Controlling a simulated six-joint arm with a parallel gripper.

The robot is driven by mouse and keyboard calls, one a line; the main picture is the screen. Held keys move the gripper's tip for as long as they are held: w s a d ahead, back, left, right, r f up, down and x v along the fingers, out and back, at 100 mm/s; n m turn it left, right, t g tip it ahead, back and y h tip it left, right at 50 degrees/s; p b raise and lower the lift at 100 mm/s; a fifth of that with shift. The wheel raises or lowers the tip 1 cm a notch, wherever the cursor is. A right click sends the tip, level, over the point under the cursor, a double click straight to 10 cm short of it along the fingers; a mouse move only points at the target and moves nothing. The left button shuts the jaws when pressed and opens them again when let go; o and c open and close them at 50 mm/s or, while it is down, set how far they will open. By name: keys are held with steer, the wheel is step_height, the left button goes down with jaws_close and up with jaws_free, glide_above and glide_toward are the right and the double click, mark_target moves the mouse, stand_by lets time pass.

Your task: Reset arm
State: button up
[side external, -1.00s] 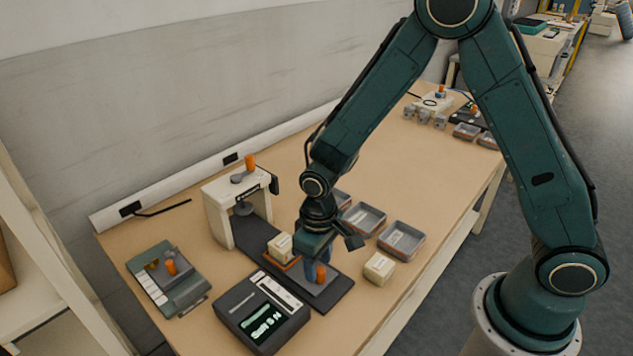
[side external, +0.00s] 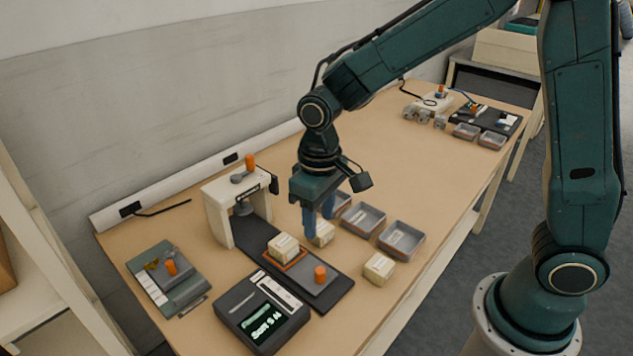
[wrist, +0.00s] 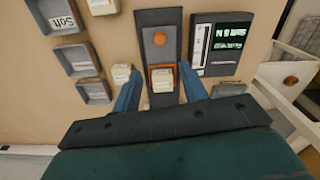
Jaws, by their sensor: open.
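My gripper (side external: 318,222) hangs fingers down above the bench, open and empty, clear of the things below.
Grey trays (side external: 401,240) stand right of my gripper. A white press frame (side external: 221,215) with an orange-tipped lever stands left. A dark unit with a lit green display (side external: 262,318) is in front. A grey device (side external: 168,278) lies far left. Bare bench lies behind the trays.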

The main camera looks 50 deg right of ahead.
steer(key=shift+r, duration=0.1)
stand_by(0.3)
steer(key=s+d+r+m+t, duration=0.1)
steer(key=s+d+r+t, duration=0.1)
steer(key=s+d+r, duration=0.3)
steer(key=s+d+r+t, duration=0.3)
steer(key=s+d+r, duration=0.3)
steer(key=s+r, duration=0.3)
steer(key=shift+s+m+t, duration=0.3)
steer(key=shift+s+m, duration=0.1)
steer(key=shift+s, duration=1.7)
steer(key=shift+o, duration=0.5)
steer(key=shift+r, duration=0.1)
